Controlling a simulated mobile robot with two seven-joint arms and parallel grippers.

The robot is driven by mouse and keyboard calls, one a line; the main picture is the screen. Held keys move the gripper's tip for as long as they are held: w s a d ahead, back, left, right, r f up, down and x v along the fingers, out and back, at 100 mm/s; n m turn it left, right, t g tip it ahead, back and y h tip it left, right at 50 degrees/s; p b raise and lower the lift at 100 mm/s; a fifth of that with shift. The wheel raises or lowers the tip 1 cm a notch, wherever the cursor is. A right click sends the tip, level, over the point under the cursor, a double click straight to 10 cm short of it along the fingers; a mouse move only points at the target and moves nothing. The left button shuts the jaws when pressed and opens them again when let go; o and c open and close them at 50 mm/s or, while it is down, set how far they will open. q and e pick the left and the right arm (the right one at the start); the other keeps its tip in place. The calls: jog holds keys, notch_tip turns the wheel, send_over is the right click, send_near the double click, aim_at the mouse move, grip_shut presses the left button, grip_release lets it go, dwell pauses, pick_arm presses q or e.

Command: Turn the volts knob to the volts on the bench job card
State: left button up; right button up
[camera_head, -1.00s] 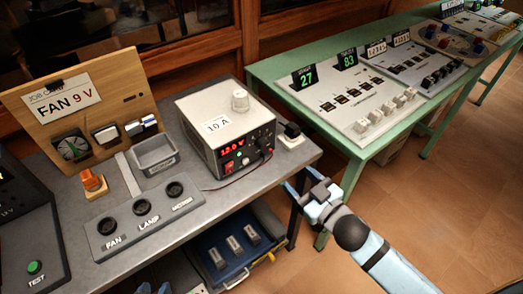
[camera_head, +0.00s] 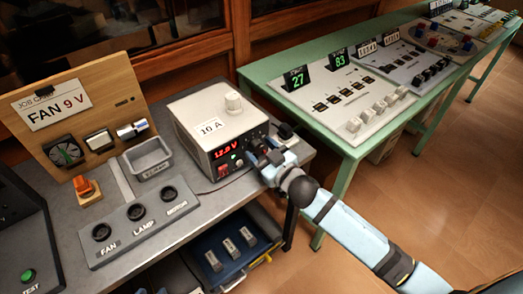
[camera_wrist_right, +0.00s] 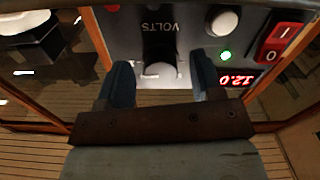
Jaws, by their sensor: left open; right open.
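The job card (camera_head: 52,105) on the wooden board reads FAN 9 V. The power supply (camera_head: 205,135) stands on the grey bench, and its red display (camera_head: 229,149) reads about 12.0 V. In the right wrist view the volts knob (camera_wrist_right: 160,62), dark with a pale face, sits under the upside-down word VOLTS. My right gripper (camera_head: 262,158) is open at the supply's front; in the right wrist view its fingers (camera_wrist_right: 163,85) are on either side of the knob, with gaps showing.
A second knob (camera_wrist_right: 222,20), a green light (camera_wrist_right: 225,55) and a red switch (camera_wrist_right: 280,38) are beside the volts knob. A socket panel (camera_head: 140,222) lies on the bench. A green table (camera_head: 345,170) stands at right.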

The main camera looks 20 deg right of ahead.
jog(key=c, duration=0.9)
pick_arm(q)
jog(key=shift+a, duration=0.1)
pick_arm(e)
jog(key=shift+n+p, duration=0.45)
jog(key=shift+n, duration=0.35)
jog(key=n+p, duration=0.1)
jog(key=n, duration=0.2)
jog(key=shift+d+n, duration=0.1)
jog(key=shift+n, duration=0.3)
jog(key=shift+n+p, duration=0.45)
jog(key=shift+n, duration=0.35)
pick_arm(q)
jog(key=shift+s+r, duration=0.1)
jog(key=shift+r, duration=0.4)
pick_arm(e)
jog(key=shift+n, duration=0.3)
pick_arm(q)
jog(key=shift+a, duration=0.2)
